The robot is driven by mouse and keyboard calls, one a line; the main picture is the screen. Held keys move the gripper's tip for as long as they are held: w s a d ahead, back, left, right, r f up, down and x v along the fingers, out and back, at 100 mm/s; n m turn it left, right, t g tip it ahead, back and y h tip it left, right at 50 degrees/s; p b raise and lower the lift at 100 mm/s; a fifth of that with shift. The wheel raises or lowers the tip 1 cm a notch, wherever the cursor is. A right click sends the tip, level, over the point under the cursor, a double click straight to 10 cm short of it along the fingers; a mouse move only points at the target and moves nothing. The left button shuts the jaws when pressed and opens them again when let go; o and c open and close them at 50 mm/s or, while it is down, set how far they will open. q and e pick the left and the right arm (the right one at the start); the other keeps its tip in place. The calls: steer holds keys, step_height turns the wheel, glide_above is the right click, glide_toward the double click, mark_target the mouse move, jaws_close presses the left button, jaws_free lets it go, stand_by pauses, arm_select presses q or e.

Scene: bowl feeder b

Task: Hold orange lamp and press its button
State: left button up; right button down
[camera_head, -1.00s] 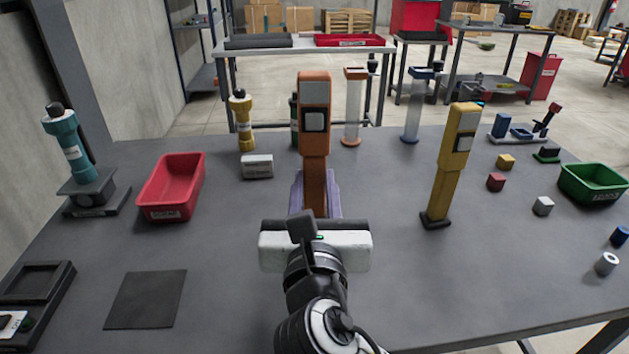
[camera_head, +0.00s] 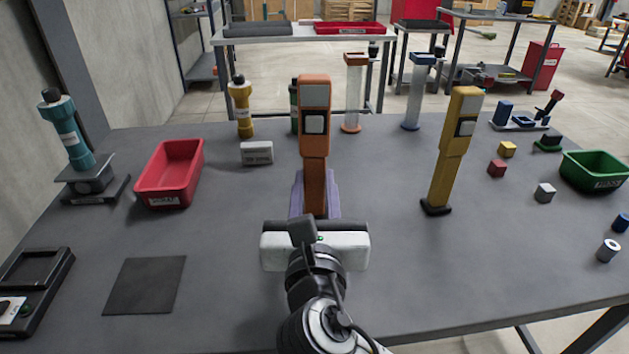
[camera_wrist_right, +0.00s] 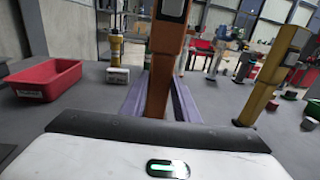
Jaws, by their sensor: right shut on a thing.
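The orange lamp (camera_head: 314,150) stands upright in front of me, near the middle of the head view. Its face has a grey panel (camera_head: 315,96) at the top and a pale square (camera_head: 314,124) below; I cannot tell which is the button. My right gripper (camera_head: 315,185) is shut on its lower shaft, with a lavender finger on each side. The wrist view also shows the orange shaft (camera_wrist_right: 164,75) between the fingers. The lamp's foot is hidden behind the gripper body, so I cannot tell whether it touches the table. My left gripper is out of view.
A yellow lamp (camera_head: 450,155) stands to the right. A red bin (camera_head: 168,190) is at the left, a green bin (camera_head: 597,183) at the right. A small white box (camera_head: 257,156) and a yellow bottle (camera_head: 243,122) stand behind left. The table (camera_head: 400,270) is clear at front right.

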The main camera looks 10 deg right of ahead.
mark_target(314, 200)
arm_select(q)
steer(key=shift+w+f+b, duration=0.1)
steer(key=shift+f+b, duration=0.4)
steer(key=shift+b, duration=0.05)
arm_select(e)
steer(key=shift+f, duration=1.75)
steer(key=c, duration=2)
jaws_free()
steer(key=shift+f, duration=0.15)
jaws_close()
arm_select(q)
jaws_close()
arm_select(e)
steer(key=shift+f, duration=0.1)
